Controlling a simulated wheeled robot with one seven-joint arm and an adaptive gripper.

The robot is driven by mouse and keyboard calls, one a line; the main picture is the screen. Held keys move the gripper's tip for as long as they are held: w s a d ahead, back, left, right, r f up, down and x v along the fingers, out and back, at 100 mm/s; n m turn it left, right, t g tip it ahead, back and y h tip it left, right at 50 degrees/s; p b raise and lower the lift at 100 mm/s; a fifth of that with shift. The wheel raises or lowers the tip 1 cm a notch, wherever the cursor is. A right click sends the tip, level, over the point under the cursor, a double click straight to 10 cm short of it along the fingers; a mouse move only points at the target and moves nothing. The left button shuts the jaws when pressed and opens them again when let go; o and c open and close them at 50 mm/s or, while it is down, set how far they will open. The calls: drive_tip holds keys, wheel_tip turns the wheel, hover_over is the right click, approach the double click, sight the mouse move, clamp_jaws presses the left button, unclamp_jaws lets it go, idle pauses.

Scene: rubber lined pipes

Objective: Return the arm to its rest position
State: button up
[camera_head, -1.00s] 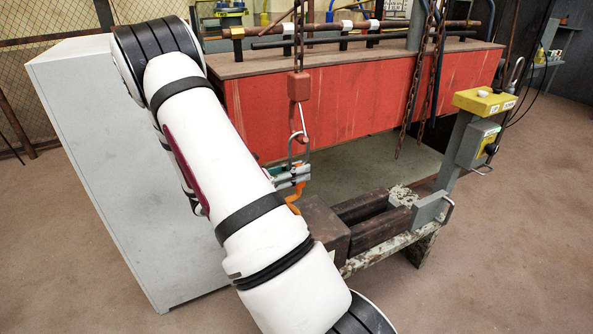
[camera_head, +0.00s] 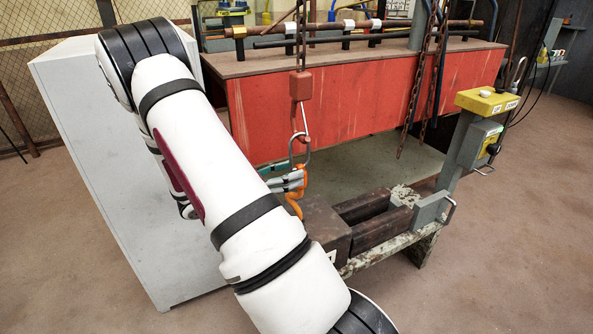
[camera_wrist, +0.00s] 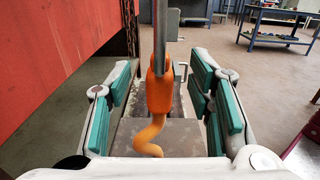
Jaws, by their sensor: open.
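My white arm crosses the head view from lower middle to upper left. My gripper (camera_head: 286,181), with teal pads, is small and partly hidden behind the arm. It also shows in the wrist view (camera_wrist: 160,105) with its fingers apart. An orange hook (camera_head: 299,192) hangs beside the gripper, below a metal ring under a red block (camera_head: 301,86). In the wrist view the orange hook (camera_wrist: 159,92) stands between the spread fingers, with a visible gap on both sides. I cannot tell how far ahead of the fingertips it is.
A grey cabinet (camera_head: 75,110) stands left, close behind my arm. A red-sided bench (camera_head: 350,105) with pipes is behind the gripper. Chains (camera_head: 415,90) hang at its right. A low stand with dark blocks (camera_head: 375,222) and a yellow-topped control post (camera_head: 487,101) are right. Floor is clear at far right.

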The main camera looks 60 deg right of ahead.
drive_tip(key=v, duration=0.9)
drive_tip(key=s+a+r+m+t+y, duration=0.2)
drive_tip(key=s+a+r+m+y, duration=0.6)
drive_tip(key=s+a+r, duration=0.3)
drive_tip(key=s+a+r+m+t+y, duration=0.1)
drive_tip(key=s+a+m+t+y, duration=0.1)
drive_tip(key=s+a+t+y, duration=0.5)
drive_tip(key=s+a+r+m, duration=0.15)
drive_tip(key=s+a, duration=0.35)
drive_tip(key=a, duration=0.5)
wheel_tip(320, 180, up, 32)
drive_tip(key=t+p, duration=0.4)
drive_tip(key=p, duration=2.6)
drive_tip(key=shift+s+f+p, duration=0.15)
drive_tip(key=shift+f+p, duration=0.05)
drive_tip(key=shift+p, duration=0.1)
